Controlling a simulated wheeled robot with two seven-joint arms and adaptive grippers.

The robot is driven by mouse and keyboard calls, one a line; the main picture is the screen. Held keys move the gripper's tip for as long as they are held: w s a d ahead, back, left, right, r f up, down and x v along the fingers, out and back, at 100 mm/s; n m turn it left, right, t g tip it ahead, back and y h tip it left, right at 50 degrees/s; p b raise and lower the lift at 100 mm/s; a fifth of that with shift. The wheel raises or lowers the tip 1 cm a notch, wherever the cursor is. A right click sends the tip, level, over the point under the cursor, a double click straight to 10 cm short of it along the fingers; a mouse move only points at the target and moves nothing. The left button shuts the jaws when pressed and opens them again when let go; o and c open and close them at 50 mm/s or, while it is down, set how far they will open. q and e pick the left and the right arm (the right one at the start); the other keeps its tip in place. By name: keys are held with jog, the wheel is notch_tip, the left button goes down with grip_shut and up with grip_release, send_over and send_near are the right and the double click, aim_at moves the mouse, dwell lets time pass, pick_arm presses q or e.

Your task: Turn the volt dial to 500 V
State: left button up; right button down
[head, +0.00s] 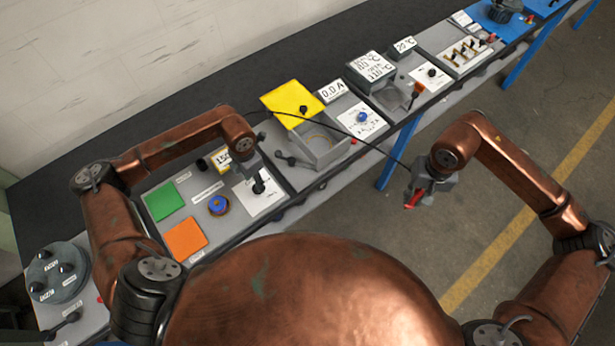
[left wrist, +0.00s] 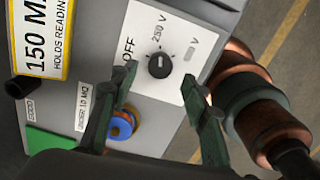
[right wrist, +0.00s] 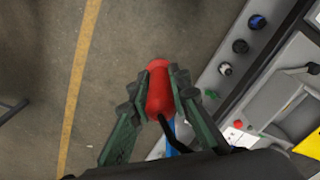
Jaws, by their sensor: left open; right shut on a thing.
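The volt dial (left wrist: 159,64) is a small black knob on a white panel (left wrist: 148,28) in the left wrist view. "250 V" is printed above it and "OFF" to its left. Another label ending in "V" is at its right, its number unreadable. A pale mark shows on the knob; its exact setting is hard to tell. My left gripper (left wrist: 160,76) is open, its fingertips on either side of the dial, apparently not touching it. In the head view the left gripper (head: 258,180) hides much of this panel. My right gripper (head: 412,196) is shut on a red probe (right wrist: 159,92).
A black cable runs from the right gripper to the bench. Beside the dial are a display reading 150 (left wrist: 42,38), a blue-and-orange socket (head: 219,205), a green pad (head: 165,201) and an orange pad (head: 185,239). A yellow lid (head: 291,98) stands open farther along. Open floor lies under the right gripper.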

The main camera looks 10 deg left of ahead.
pick_arm(q)
jog(key=shift+f, duration=2.05)
jog(key=shift+c, duration=0.2)
jog(key=c, duration=1.1)
